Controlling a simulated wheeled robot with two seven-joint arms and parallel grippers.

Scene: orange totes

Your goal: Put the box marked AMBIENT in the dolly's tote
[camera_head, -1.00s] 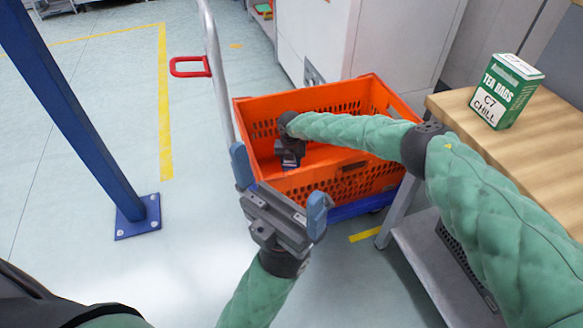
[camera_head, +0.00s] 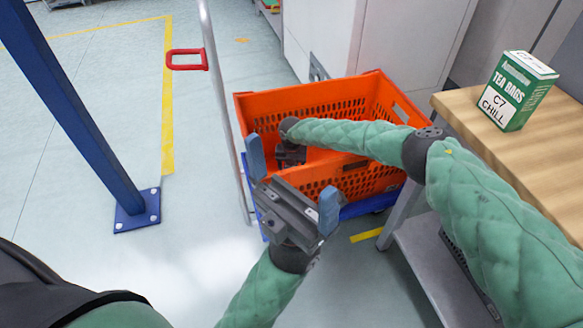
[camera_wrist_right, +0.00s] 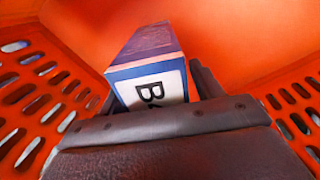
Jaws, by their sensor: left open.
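The orange tote (camera_head: 300,97) sits on the blue dolly (camera_head: 362,207) in the middle of the head view. My right gripper (camera_head: 291,153) reaches down inside the tote. The right wrist view shows a blue and white box (camera_wrist_right: 150,72) between the right gripper's fingers (camera_wrist_right: 160,90), with orange walls around it. Its label shows a B and part of another character; the word AMBIENT cannot be read. The head view does not show this box. My left gripper (camera_head: 293,184) is open and empty, in front of the tote's near left corner.
A green and white tea bags box (camera_head: 519,90) marked C7 CHILL stands on the wooden table (camera_head: 465,105) at right. A blue post (camera_head: 85,120) stands at left.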

